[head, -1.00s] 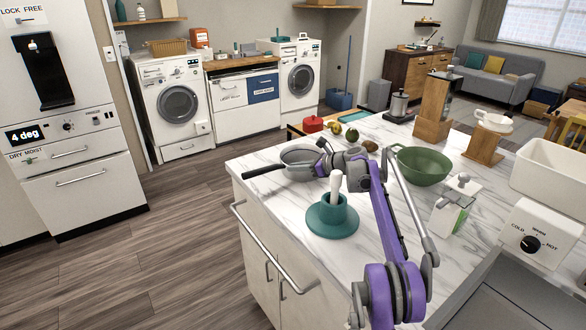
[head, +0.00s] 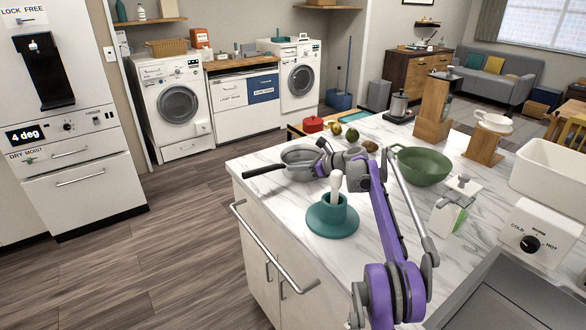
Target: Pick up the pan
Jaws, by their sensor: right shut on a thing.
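The fingertips are small and partly hidden by my own purple arm. Whether the pan's base touches the counter is hard to tell. My left gripper is not in view.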

